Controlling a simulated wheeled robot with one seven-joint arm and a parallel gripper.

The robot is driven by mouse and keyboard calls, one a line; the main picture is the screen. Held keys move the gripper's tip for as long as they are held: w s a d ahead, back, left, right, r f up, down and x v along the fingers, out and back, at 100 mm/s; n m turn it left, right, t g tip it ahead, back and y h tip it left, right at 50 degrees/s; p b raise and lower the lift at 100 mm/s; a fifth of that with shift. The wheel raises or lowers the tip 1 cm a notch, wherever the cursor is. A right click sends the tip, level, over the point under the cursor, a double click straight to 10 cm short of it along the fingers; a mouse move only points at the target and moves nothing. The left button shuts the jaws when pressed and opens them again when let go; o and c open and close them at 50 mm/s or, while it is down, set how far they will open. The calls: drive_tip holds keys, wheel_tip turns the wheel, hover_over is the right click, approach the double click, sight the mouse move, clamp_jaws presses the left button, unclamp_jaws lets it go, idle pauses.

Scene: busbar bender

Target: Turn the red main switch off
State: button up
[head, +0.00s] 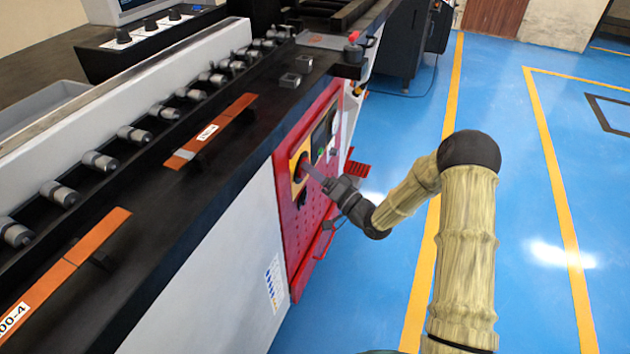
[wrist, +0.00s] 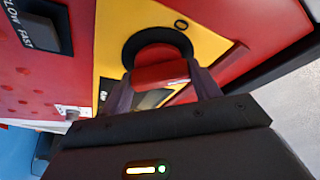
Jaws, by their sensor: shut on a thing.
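The red main switch (wrist: 158,70) has a red handle on a black round base, set on a yellow plate (wrist: 110,45) in the wrist view. My gripper (wrist: 160,88) has its two fingers on either side of the red handle and is shut on it. In the head view the yellow plate (head: 297,158) is on the red panel (head: 313,222) at the side of the machine. My gripper (head: 312,170) reaches it from the right there, and the switch handle is mostly hidden by the fingers.
A speed knob plate marked SLOW FAST (wrist: 40,25) is beside the switch on the red panel. The long black machine bed (head: 190,190) carries rollers and orange bars (head: 90,240).

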drive_tip(key=shift+w+f+n+g+y+b, duration=0.1)
drive_tip(key=shift+n+g+y+b, duration=0.7)
drive_tip(key=shift+n+b, duration=1.1)
drive_tip(key=shift+f+n+g+y+b, duration=0.1)
drive_tip(key=shift+n+g+y+b, duration=0.75)
drive_tip(key=shift+n, duration=2.05)
drive_tip(key=shift+w+f+n+g+y+b, duration=0.1)
drive_tip(key=shift+n+g+y+b, duration=0.7)
drive_tip(key=shift+n+b, duration=1.1)
drive_tip(key=shift+n+g+p, duration=0.35)
drive_tip(key=shift+n+p, duration=0.1)
drive_tip(key=shift+n, duration=0.15)
drive_tip(key=o, duration=1)
drive_tip(key=shift+r, duration=0.1)
drive_tip(key=shift+d, duration=0.1)
drive_tip(key=p+v, duration=0.2)
drive_tip(key=v, duration=1.5)
drive_tip(key=shift+s+d+p, duration=0.1)
drive_tip(key=shift+s+p, duration=0.1)
drive_tip(key=shift+p, duration=0.2)
